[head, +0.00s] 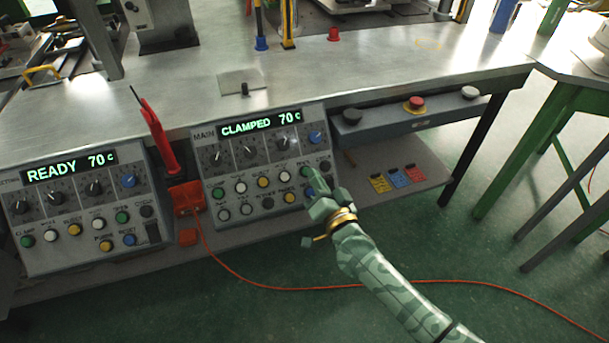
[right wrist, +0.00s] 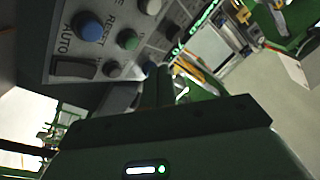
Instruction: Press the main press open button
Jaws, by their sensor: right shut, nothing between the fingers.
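The main press panel (head: 208,170) faces me in the head view, its lit display (head: 260,124) reading CLAMPED 70 C. Below its dials are two rows of round buttons, white, yellow, green, dark and blue; I cannot tell which label says open. My right gripper (head: 311,178) is shut and empty, its fingertips in front of the panel's right side by the green button (head: 306,172). I cannot tell whether they touch it. In the right wrist view, the dark fingers (right wrist: 163,82) point towards the panel's buttons. My left gripper is not in view.
A second panel (head: 65,180) at left reads READY 70 C. A red tool (head: 157,138) stands in a red holder between the panels. A grey control bar with a red stop button (head: 415,103) is at the table front, right. An orange cable crosses the floor.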

